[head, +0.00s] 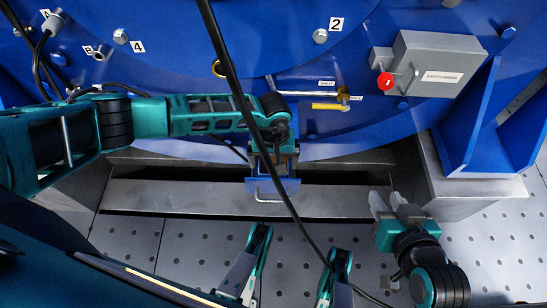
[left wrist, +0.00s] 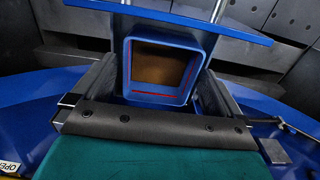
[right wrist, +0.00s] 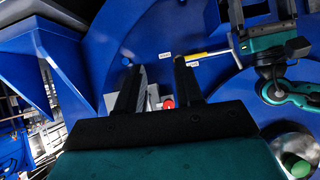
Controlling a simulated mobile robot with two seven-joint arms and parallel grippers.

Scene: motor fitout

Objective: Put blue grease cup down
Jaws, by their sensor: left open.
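The blue grease cup (head: 265,186) is a square blue vessel with a wide blue plate and a wire handle, over the grey steel ledge in the head view. In the left wrist view the cup (left wrist: 162,72) shows its open mouth with brown inside. My left gripper (head: 272,150) is open, with one finger on each side of the cup. Whether the fingers touch it, and whether the cup rests on the ledge, I cannot tell. My right gripper (head: 380,203) is open and empty, to the right of the cup; its fingers stand apart in the right wrist view (right wrist: 158,85).
The blue motor housing (head: 180,60) rises behind, with a yellow-handled valve (head: 327,106) above the cup. A grey box (head: 437,62) with a red knob is at upper right. A black cable (head: 240,90) hangs across the view. Grey ledge (head: 180,196) is bare left of the cup.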

